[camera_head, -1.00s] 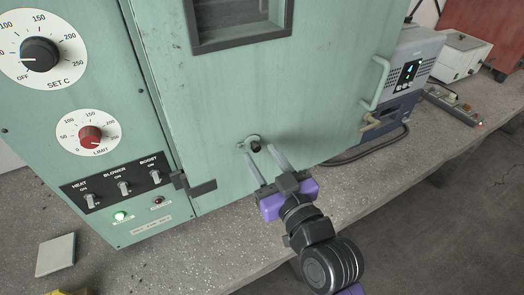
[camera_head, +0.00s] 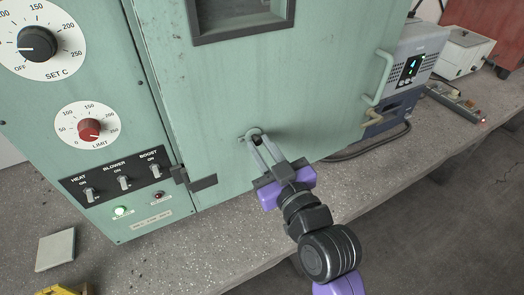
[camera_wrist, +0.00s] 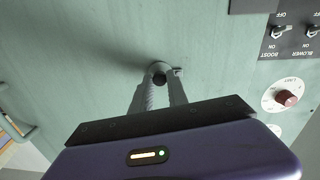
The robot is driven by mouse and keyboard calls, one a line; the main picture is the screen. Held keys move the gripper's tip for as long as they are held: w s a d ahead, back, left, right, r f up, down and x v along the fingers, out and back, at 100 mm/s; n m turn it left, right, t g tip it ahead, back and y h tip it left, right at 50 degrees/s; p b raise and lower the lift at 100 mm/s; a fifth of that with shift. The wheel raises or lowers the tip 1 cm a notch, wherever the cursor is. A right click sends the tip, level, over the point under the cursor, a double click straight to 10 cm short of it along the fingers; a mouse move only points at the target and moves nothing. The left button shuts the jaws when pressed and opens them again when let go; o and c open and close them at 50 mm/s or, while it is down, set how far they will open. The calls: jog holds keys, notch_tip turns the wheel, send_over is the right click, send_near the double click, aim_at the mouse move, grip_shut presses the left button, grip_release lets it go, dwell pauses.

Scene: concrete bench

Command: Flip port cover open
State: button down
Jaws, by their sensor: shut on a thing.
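The port cover (camera_head: 257,138) is a small dark knob on a round grey plate, low on the green oven door (camera_head: 260,90). In the wrist view the port cover (camera_wrist: 159,69) sits between my fingertips, with a small grey hinge tab beside it to the right. My gripper (camera_head: 262,144) has purple housing and two long grey fingers, and it reaches the cover from the front. In the wrist view my gripper (camera_wrist: 160,82) is shut on the cover. The fingers hide part of the cover and plate.
The control panel with a dial (camera_head: 38,42), a red knob (camera_head: 89,129) and switches is at left. A green handle (camera_head: 381,78) stands out at right. The concrete bench (camera_head: 225,235) is clear below the door.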

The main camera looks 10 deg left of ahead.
jog(key=shift+f+n+b, duration=0.15)
jog(key=shift+n+b, duration=0.3)
jog(key=shift+n, duration=0.05)
jog(key=shift+r+n+b, duration=0.4)
jog(key=shift+n+b, duration=0.05)
jog(key=shift+n, duration=0.25)
jog(key=c, duration=1.3)
grip_release()
jog(key=shift+s, duration=0.1)
jog(key=b+v, duration=0.1)
jog(key=v, duration=0.6)
jog(key=shift+s+d, duration=0.25)
